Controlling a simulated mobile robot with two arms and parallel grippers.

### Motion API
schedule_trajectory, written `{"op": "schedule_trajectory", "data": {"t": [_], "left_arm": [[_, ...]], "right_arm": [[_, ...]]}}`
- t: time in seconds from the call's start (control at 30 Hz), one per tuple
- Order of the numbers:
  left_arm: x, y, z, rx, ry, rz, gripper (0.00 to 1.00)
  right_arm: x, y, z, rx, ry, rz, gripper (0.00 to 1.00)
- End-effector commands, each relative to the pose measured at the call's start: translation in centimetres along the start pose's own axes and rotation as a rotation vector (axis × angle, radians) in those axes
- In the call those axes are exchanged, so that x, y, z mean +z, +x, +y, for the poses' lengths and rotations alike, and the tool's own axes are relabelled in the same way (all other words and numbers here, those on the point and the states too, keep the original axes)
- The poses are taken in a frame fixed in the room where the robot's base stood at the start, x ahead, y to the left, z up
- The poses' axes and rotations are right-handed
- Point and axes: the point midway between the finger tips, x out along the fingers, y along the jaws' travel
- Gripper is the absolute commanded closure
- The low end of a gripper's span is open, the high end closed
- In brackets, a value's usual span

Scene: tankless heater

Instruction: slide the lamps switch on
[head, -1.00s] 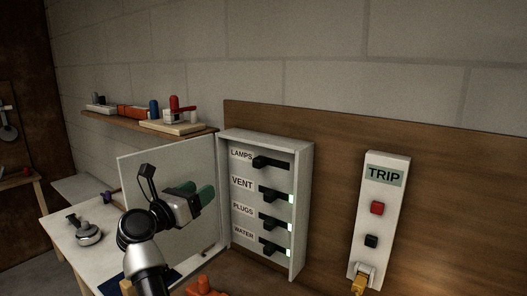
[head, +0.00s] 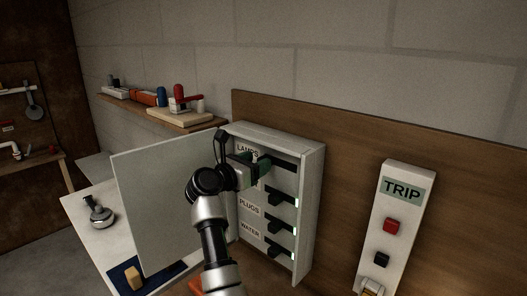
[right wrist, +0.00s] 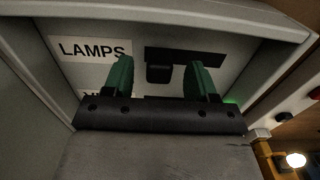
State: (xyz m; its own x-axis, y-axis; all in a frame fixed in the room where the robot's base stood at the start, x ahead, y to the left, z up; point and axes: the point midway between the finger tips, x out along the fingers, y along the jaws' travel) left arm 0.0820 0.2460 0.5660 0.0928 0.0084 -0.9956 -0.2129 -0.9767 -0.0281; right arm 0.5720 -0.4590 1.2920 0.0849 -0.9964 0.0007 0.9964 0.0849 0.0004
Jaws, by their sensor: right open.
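The lamps switch (right wrist: 160,74) is a black knob at the left end of a dark horizontal slot (right wrist: 205,57), beside the LAMPS label (right wrist: 92,50) in the right wrist view. My right gripper (right wrist: 160,80) is open, with one green finger on each side of the knob in that picture; I cannot tell whether they touch it. In the head view, my right gripper (head: 262,164) is at the top row of the grey switch box (head: 312,170) and hides the knob and part of the label. My left gripper is not in view.
The box's open door (head: 165,200) stands to the left. Below the lamps row are more black switches, including plugs (head: 277,227), with lit strips at their right. A TRIP panel (head: 402,210) stands to the right. A shelf (head: 150,115) with tools is behind.

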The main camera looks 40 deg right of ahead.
Motion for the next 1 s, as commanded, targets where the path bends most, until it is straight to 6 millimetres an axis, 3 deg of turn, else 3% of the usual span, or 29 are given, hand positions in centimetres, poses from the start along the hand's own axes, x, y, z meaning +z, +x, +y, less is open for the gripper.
{"op": "schedule_trajectory", "data": {"t": [0.2, 0.57, 0.93, 1.0], "left_arm": [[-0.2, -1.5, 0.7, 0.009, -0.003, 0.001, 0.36], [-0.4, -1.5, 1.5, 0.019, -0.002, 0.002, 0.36], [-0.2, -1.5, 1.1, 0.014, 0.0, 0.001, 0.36], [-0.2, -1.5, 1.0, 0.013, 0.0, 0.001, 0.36]], "right_arm": [[0.1, 2.7, 0.0, -0.001, -0.002, 0.0, 0.43], [-0.1, 3.2, 0.0, 0.0, -0.001, 0.0, 0.43], [0.0, 3.2, 0.0, 0.001, -0.001, 0.0, 0.98], [0.0, 3.2, 0.0, 0.001, 0.0, 0.0, 1.0]]}}
